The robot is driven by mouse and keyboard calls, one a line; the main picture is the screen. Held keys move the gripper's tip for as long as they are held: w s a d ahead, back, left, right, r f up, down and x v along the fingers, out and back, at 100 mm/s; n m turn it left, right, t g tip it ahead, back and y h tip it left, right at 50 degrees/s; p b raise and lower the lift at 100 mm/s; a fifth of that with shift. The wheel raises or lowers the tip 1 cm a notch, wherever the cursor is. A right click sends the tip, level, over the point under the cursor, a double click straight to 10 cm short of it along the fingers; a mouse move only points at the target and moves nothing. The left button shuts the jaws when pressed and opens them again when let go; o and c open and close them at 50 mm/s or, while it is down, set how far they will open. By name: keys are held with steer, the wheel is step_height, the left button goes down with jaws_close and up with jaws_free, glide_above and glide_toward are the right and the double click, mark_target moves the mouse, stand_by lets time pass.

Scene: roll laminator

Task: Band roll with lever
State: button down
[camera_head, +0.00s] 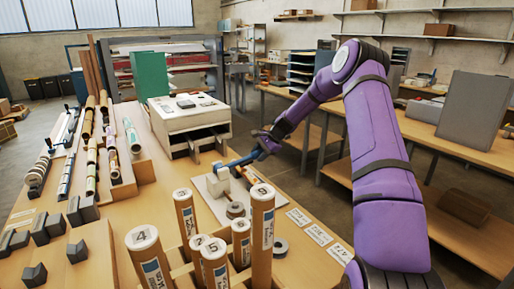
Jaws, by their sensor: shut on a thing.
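The blue lever (239,160) sticks out to the right from a small white banding device (218,182) on a pale base plate at the table's right side. My gripper (260,150) comes in from the right and is shut on the outer end of the lever. The fingers are small here and partly hidden by the wrist. A grey ring-shaped piece (235,209) sits in front of the device. Brown rolls with numbered white caps stand upright in the foreground, one tall roll (262,230) nearest the device. I cannot tell whether a roll is inside the device.
A white box-like machine (189,115) with open compartments stands behind the device. Thin rolls (91,150) lie on supports at the left, with grey blocks (82,210) nearer. White labels (319,234) lie along the table's right edge. A side bench (455,140) stands at the right.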

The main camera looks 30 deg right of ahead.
steer(key=shift+f+y, duration=0.7)
steer(key=shift+f, duration=0.55)
steer(key=shift+s, duration=0.1)
steer(key=c, duration=0.7)
jaws_free()
steer(key=shift+c, duration=0.2)
steer(key=v, duration=1)
steer(key=shift+d+r, duration=0.2)
steer(key=shift+r, duration=0.05)
steer(key=shift+s, duration=0.1)
